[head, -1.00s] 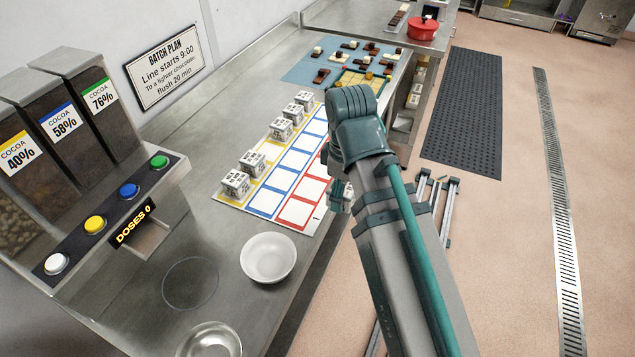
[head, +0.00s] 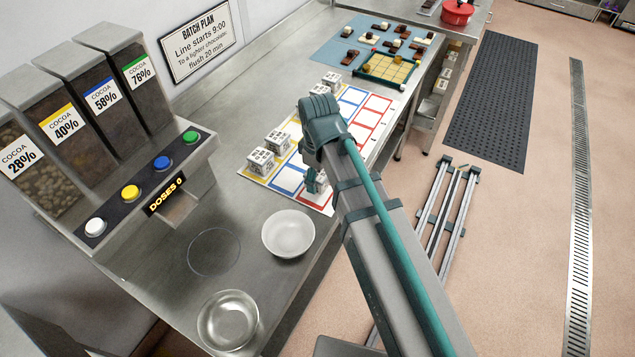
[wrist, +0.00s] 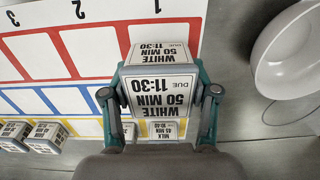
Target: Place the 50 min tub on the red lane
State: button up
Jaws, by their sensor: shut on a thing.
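My gripper (wrist: 160,95) is shut on the 50 min tub (wrist: 158,88), a pale box labelled "WHITE 50 MIN DUE 11:30". In the wrist view the tub hides part of the lane card (wrist: 65,70) beneath it, near the cell numbered 1. The red lane (wrist: 92,52) runs along the top there, with blue and yellow below. I cannot tell the tub's exact height. In the head view my gripper (head: 316,182) is at the card's near end, where my arm hides much of the red lane (head: 374,107).
Other tubs (head: 261,160) stand on the yellow lane, one labelled "MILK 45 MIN" (wrist: 162,130). A white bowl (head: 288,233) and a glass bowl (head: 228,319) stand nearer. The cocoa dispenser (head: 130,190) is at left. A chocolate board (head: 388,68) is beyond the card.

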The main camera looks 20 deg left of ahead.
aim_at(318, 185)
jog(key=shift+a+f+p, duration=0.15)
jog(key=shift+f+p, duration=0.15)
jog(key=shift+f, duration=1.3)
jog(key=shift+f, duration=0.1)
jog(key=o, duration=1.2)
jog(key=shift+o, duration=0.2)
notch_tip(318, 185, up, 12)
jog(key=shift+r+b, duration=0.1)
jog(key=shift+b, duration=1.1)
jog(key=shift+r, duration=0.1)
